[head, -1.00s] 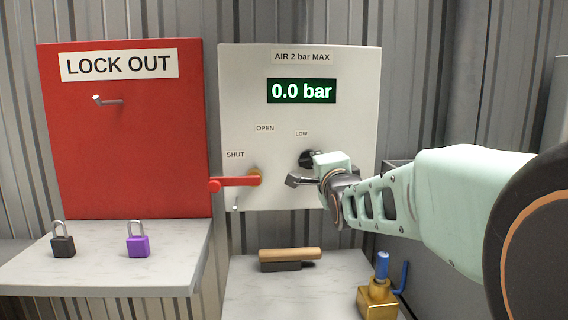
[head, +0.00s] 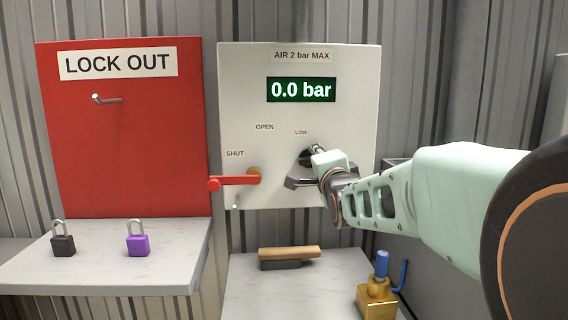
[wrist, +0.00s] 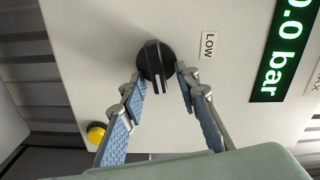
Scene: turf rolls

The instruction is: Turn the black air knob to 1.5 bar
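The black air knob (head: 305,159) is on the white panel (head: 240,110) below the LOW label, partly hidden by my gripper in the head view. In the wrist view the round knob (wrist: 152,57) shows its raised ridge between my fingers. My gripper (wrist: 160,76) is open, with one fingertip at each side of the knob. I see no clear grip on it. In the head view my gripper (head: 304,166) is in front of the panel with its fingers spread. The display (head: 301,90) reads 0.0 bar.
A red lever (head: 234,181) lies horizontal at SHUT, left of the knob. A yellow round part (wrist: 96,133) shows in the wrist view. A red LOCK OUT board (head: 125,140), two padlocks (head: 138,240), a wooden-handled brush (head: 289,254) and a brass valve (head: 377,298) are nearby.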

